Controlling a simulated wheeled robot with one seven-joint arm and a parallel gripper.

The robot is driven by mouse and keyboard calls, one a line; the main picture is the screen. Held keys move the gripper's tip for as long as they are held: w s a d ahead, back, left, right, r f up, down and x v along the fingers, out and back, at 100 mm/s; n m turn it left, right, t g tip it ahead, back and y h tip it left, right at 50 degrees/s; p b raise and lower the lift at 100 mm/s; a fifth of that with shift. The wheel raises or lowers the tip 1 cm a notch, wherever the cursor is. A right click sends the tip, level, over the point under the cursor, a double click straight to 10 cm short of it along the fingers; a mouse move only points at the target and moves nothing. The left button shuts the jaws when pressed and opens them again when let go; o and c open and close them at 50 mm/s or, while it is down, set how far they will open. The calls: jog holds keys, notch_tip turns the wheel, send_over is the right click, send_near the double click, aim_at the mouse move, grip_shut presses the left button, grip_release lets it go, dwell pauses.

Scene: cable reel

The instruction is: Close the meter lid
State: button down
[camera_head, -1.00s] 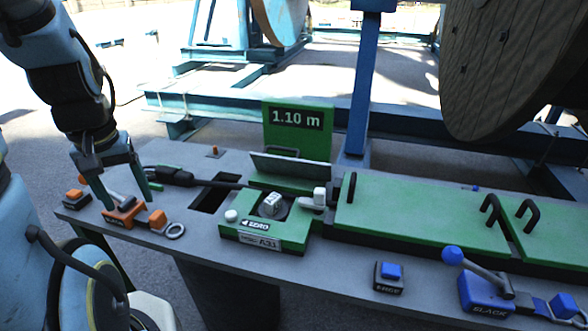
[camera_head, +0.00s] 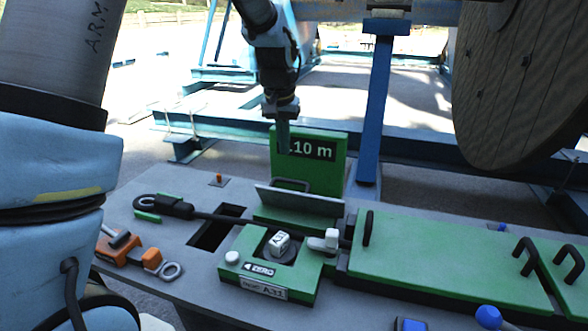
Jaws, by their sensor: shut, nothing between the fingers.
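The green meter (camera_head: 246,285) sits on the grey bench, with a white numbered wheel (camera_head: 278,243) showing in its top. Its lid (camera_head: 300,202), a grey plate with a dark handle (camera_head: 290,184), stands raised and tilted at the back of the meter, so the wheel is uncovered. A green display panel (camera_head: 335,170) reading about "1.10 m" rises behind the lid. My gripper (camera_head: 283,150) is shut and empty. It points down above and behind the lid in the picture, in front of the panel's left part, covering its first digit. It appears apart from the lid.
A black cable (camera_head: 220,216) runs across a dark slot to the meter. A white clamp (camera_head: 325,243) sits right of the wheel. Long green covers with black handles (camera_head: 440,262) lie to the right. An orange tool (camera_head: 120,250) is at left.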

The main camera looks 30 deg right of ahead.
aim_at(302, 194)
jog(key=d+f+p, duration=0.1)
jog(key=f, duration=0.2)
jog(key=w+d+f+p, duration=0.1)
jog(key=f, duration=0.2)
jog(key=d+f+p, duration=0.1)
jog(key=f, duration=0.2)
jog(key=shift+w+d+f, duration=0.15)
jog(key=shift+d+f, duration=0.05)
jog(key=shift+f, duration=0.2)
jog(key=shift+b, duration=0.35)
jog(key=shift+s+a+t+h+b, duration=0.3)
jog(key=shift+t+h+b, duration=0.1)
jog(key=shift+b, duration=0.25)
